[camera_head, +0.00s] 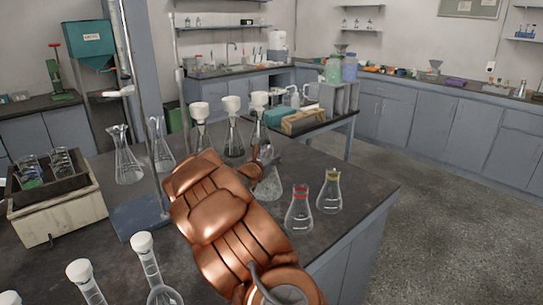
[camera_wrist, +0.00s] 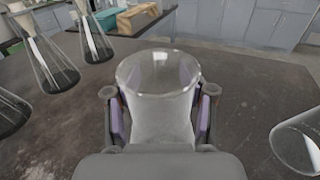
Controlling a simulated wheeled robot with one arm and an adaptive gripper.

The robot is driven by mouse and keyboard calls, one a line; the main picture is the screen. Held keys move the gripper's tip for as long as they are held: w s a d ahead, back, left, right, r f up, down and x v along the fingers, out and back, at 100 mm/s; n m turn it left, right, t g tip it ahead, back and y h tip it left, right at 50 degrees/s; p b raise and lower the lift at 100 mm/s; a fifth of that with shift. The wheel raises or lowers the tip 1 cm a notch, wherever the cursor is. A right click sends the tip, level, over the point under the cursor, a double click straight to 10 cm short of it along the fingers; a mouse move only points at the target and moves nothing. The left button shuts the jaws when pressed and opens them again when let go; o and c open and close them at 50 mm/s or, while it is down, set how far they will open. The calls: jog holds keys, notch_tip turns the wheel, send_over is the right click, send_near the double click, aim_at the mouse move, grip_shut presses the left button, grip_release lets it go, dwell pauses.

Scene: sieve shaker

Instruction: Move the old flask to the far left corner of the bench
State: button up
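A clear glass flask (camera_head: 268,187) is on or just above the dark bench (camera_head: 345,183), beyond my copper arm in the head view. In the wrist view the flask's open rim (camera_wrist: 158,72) fills the middle. My gripper (camera_wrist: 159,118) has its purple-padded fingers close against both sides of the flask's neck. In the head view my gripper (camera_head: 256,172) is partly hidden by the arm. I cannot tell whether the flask's base touches the bench. No label marks any flask as old.
A red-banded flask (camera_head: 300,210) and a yellow-topped flask (camera_head: 329,192) stand to the right. Several white-stoppered flasks (camera_head: 233,138) stand behind. Two open flasks (camera_head: 127,165) stand left, by a blue stand base (camera_head: 138,215). A box with glassware (camera_head: 60,218) occupies the left side.

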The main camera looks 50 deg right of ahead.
jog(key=shift+o, duration=0.5)
jog(key=shift+a+r, duration=0.1)
jog(key=shift+a, duration=0.05)
jog(key=v, duration=0.7)
jog(key=shift+s+a+b, duration=0.1)
jog(key=shift+a+b, duration=0.05)
jog(key=shift+b, duration=0.2)
jog(key=shift+r, duration=0.1)
